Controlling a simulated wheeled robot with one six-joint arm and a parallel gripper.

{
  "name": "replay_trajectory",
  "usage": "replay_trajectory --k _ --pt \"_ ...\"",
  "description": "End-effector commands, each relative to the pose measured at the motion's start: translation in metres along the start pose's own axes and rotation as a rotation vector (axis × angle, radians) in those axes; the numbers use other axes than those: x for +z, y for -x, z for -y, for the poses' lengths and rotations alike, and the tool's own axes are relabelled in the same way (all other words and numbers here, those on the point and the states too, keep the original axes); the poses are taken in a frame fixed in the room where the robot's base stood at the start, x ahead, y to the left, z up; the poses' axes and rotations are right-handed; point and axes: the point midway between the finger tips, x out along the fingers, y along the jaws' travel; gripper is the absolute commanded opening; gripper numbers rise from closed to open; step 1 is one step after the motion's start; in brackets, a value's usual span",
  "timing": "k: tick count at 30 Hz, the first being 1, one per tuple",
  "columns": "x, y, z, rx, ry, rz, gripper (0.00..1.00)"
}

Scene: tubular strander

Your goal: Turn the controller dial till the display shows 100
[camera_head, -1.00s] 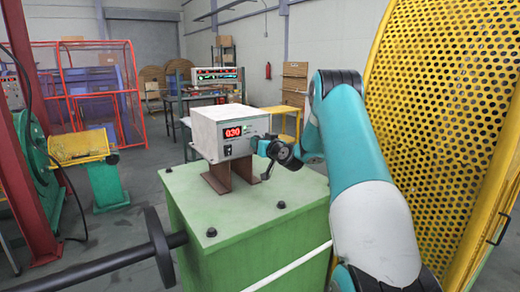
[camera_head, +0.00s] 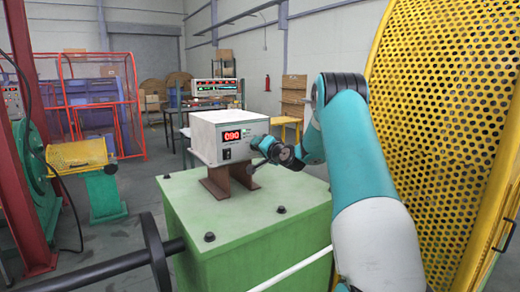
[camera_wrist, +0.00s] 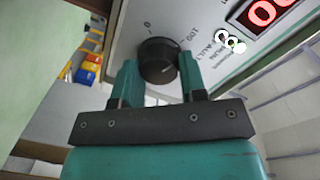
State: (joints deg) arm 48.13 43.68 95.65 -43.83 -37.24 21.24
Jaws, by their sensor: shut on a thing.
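The white controller box (camera_head: 216,135) stands on brown supports on a green cabinet. Its red display (camera_head: 234,138) seems to read 090, though the digits are small. In the wrist view the display (camera_wrist: 268,12) is cut off by the frame's edge. The round black dial (camera_wrist: 157,55) sits on the panel, with a scale marked 0 and 100 around it. My gripper (camera_wrist: 158,72) is shut on the dial, one teal finger on each side. In the head view my gripper (camera_head: 262,146) is at the box's right front and hides the dial.
The green cabinet top (camera_head: 285,190) has dark bolts at its corners. A yellow perforated guard (camera_head: 440,110) stands close to the right of my arm. A black shaft with a disc (camera_head: 155,250) is at the front left. A bench with instruments (camera_head: 215,88) is behind.

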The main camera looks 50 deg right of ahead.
Motion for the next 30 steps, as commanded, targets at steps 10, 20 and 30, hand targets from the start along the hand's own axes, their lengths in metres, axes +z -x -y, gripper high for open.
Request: replay_trajectory --k 10,20,30 --pt "-0.0007 0.0004 -0.0009 0.001 -0.055 0.001 0.15" --pt "-0.0008 0.0004 -0.0010 0.001 -0.056 0.001 0.15" --pt "-0.0003 0.0002 -0.0005 0.000 -0.056 0.002 0.64"
